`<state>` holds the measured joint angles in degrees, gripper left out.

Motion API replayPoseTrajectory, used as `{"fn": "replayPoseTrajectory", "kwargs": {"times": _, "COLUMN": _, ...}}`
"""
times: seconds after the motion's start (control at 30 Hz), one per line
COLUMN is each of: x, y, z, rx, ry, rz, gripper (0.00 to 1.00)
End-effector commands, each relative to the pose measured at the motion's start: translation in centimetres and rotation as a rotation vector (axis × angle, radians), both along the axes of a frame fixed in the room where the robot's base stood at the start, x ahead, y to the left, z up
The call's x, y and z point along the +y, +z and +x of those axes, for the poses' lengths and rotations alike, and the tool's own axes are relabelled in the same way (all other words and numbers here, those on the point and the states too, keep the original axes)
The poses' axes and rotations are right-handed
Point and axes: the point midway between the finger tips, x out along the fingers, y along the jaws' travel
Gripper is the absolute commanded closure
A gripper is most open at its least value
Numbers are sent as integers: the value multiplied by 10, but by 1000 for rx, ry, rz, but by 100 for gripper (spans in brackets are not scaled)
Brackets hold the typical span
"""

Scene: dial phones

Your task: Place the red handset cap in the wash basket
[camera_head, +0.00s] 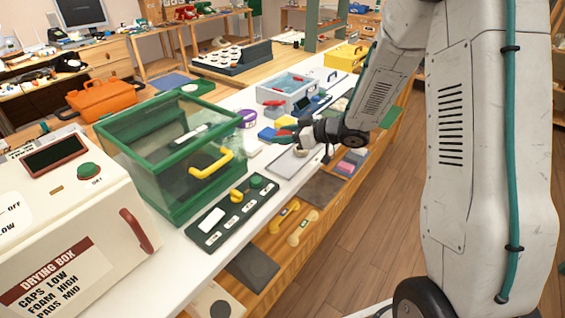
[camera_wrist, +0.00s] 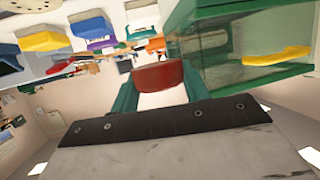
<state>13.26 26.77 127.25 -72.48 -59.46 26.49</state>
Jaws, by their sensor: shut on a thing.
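My gripper (camera_head: 290,137) is out over the white bench, right of the green glass-walled box. In the wrist view, its two teal fingers (camera_wrist: 158,90) are shut on a red cap (camera_wrist: 159,75). The cap also shows as a small red patch at the fingertips in the head view (camera_head: 283,133). No container is clearly marked as the wash basket. A pale grey tub (camera_head: 287,92) with a blue inside stands farther along the bench; I cannot tell whether it is the basket.
The green glass-walled box (camera_head: 140,112) with a yellow handle (camera_head: 211,163) stands close by. A dark button panel (camera_head: 235,212) and the white drying box (camera_head: 70,235) are nearer.

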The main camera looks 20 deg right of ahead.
Motion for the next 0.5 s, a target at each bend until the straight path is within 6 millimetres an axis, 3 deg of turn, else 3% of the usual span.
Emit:
{"fn": "replayPoseTrajectory", "kwargs": {"times": 0.27, "x": -3, "y": -1, "z": 1, "rx": 0, "ry": -10, "rz": 0, "gripper": 76}}
{"fn": "replayPoseTrajectory", "kwargs": {"times": 0.5, "x": -2, "y": -40, "z": 0, "rx": 4, "ry": -10, "rz": 1, "gripper": 76}}
